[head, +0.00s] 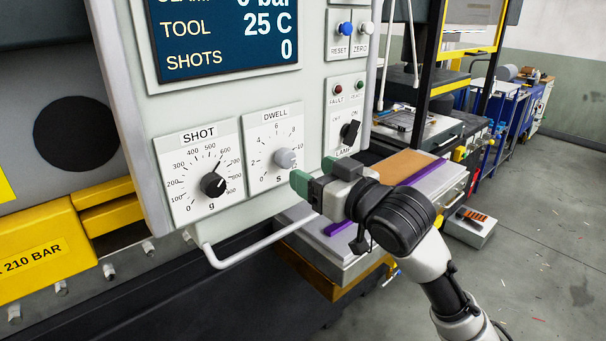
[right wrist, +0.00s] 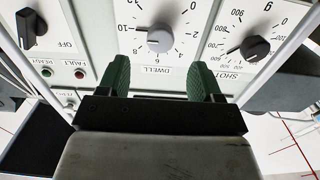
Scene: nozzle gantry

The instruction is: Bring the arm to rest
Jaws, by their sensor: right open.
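My right gripper (head: 300,184) is in front of the control panel (head: 230,222), just right of and below the grey DWELL knob (head: 286,158). In the right wrist view its two green fingers (right wrist: 159,80) are apart with nothing between them. The DWELL knob (right wrist: 160,38) shows beyond the fingertips, apart from them. The black SHOT knob (head: 213,184) points to the upper right, between 500 and 900. The black LAMP switch (head: 350,131) is turned toward ON. My left gripper is not in view.
A display (head: 222,40) reads TOOL 25 C and SHOTS 0. A white handle bar (head: 245,246) juts out below the panel. The grey floor (head: 545,220) at right is mostly open.

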